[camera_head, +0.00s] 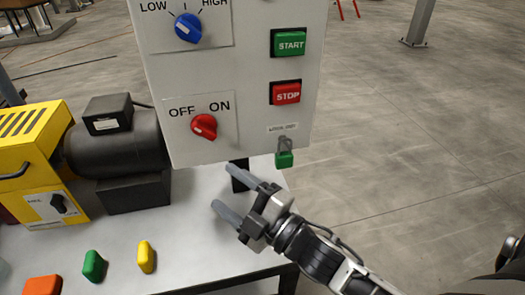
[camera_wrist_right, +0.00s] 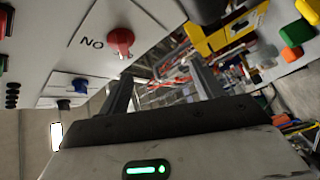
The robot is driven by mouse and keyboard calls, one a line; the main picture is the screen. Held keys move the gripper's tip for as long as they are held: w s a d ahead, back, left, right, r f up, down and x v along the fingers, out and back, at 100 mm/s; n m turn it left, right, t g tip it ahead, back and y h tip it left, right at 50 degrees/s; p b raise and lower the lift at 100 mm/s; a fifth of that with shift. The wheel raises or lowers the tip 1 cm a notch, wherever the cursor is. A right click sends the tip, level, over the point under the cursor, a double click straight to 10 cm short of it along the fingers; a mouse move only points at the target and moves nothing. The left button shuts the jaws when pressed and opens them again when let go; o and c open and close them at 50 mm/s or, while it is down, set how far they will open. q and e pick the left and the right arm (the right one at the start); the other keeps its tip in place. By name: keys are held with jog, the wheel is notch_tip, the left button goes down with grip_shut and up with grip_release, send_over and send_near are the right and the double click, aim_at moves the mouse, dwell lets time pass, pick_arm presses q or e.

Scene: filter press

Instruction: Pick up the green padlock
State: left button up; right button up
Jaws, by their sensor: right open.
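The green padlock (camera_head: 285,159) hangs by its grey shackle near the lower right corner of the control panel, under a small label. My right gripper (camera_head: 229,192) is open and empty, below the panel's lower edge, to the left of and lower than the padlock. Its fingers point left and up in the head view. In the right wrist view the two fingers (camera_wrist_right: 166,92) stand apart with nothing between them. I cannot make out the padlock in that view. My left gripper is not in view.
The control panel (camera_head: 245,75) carries a blue knob (camera_head: 188,28), a red knob (camera_head: 204,126), a START button (camera_head: 289,43) and a STOP button (camera_head: 286,92). A yellow machine (camera_head: 30,150) with a dark motor stands left on the table (camera_head: 195,245). Green, yellow and orange pieces lie in front.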

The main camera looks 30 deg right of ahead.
jog(key=a+r+n+g+y, duration=0.4)
jog(key=r+n+y, duration=0.55)
jog(key=n, duration=0.65)
jog(key=m+g+h, duration=0.9)
jog(key=m+h, duration=0.8)
jog(key=m, duration=1.9)
send_near(286, 154)
jog(key=shift+p+x, duration=0.55)
jog(key=shift+x, duration=4)
